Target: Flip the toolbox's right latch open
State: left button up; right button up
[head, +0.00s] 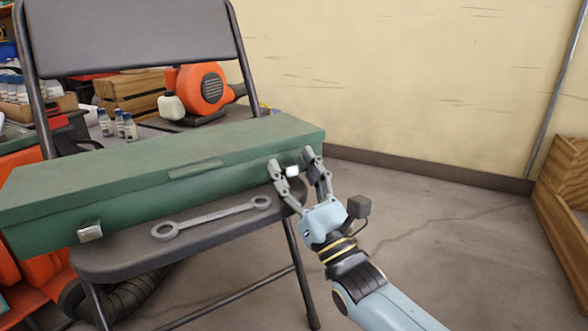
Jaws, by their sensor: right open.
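The green toolbox (150,195) lies across the seat of a folding chair with its lid shut. Its left latch (90,232) is a small silver plate low on the front face. The right latch (292,171) shows as a small bright piece near the right end of the front. My right gripper (291,168) is open, with its fingers on either side of the right latch. I cannot tell whether the fingers touch it. My left gripper is not in view.
A wrench (211,217) lies on the chair seat (190,246) in front of the toolbox. The chair back (130,35) rises behind it. An orange blower (203,90), a wooden crate (133,92) and small bottles (129,127) stand behind. Open floor lies to the right.

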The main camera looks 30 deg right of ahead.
jog(key=v, duration=1.2)
